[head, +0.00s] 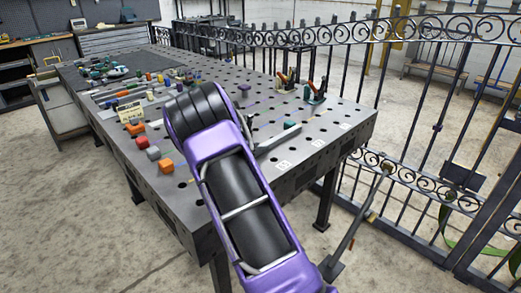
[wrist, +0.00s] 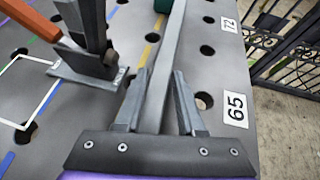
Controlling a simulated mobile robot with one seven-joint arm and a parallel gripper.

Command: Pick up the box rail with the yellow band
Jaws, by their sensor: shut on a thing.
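A long, plain grey box rail (wrist: 168,55) runs up the middle of the wrist view, between the two fingers of my gripper (wrist: 158,97). The fingers are shut on it, one on each side. No yellow band shows on the part I can see; the near end is hidden by the gripper body.
A grey clamp stand with an orange handle (wrist: 85,55) stands left of the rail. A green item (head: 290,125) lies at its far end. Coloured blocks (head: 153,153) line the table's left side. A scroll fence (head: 400,100) stands behind and right of the perforated table (head: 330,130).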

